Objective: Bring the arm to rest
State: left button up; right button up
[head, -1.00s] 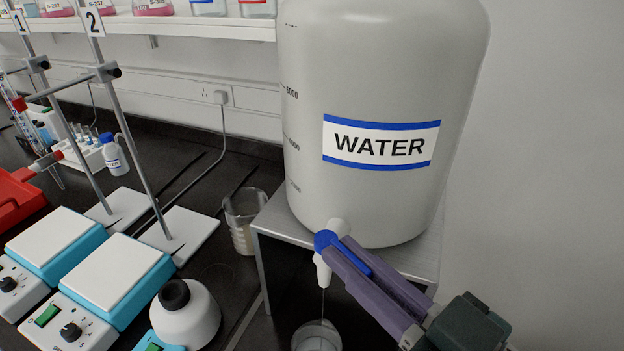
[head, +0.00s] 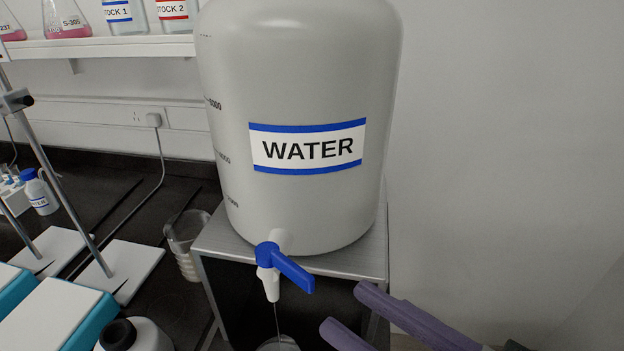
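My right gripper (head: 350,311) is at the bottom right of the head view, with its two purple fingers apart and nothing between them. It is to the right of and below the blue tap handle (head: 292,271), clear of it. The tap is on a large grey water container (head: 305,210) labelled WATER. A thin stream runs from the white spout (head: 268,284) down into a clear vessel (head: 279,344), which is mostly cut off by the bottom edge. My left gripper is not in view.
The container stands on a metal stand (head: 375,262). A glass beaker (head: 186,240) is left of the stand. Stirrer plates (head: 68,318), a white bottle with a black cap (head: 140,336) and stand rods fill the left. A shelf (head: 120,46) is above. The right side is bare wall.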

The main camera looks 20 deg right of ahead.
jog(key=shift+v, duration=1.15)
notch_tip(320, 180, down, 5)
jog(key=w+d+m+g+h, duration=0.2)
jog(key=w+d+g+h, duration=0.1)
jog(key=g+h, duration=0.3)
jog(key=s+d+m+g+h, duration=0.1)
jog(key=s+d+g+h, duration=0.1)
jog(key=s+g, duration=0.6)
notch_tip(320, 180, up, 31)
jog(key=t+p, duration=0.1)
jog(key=p, duration=3)
jog(key=shift+s+r, duration=0.2)
jog(key=shift+s, duration=0.15)
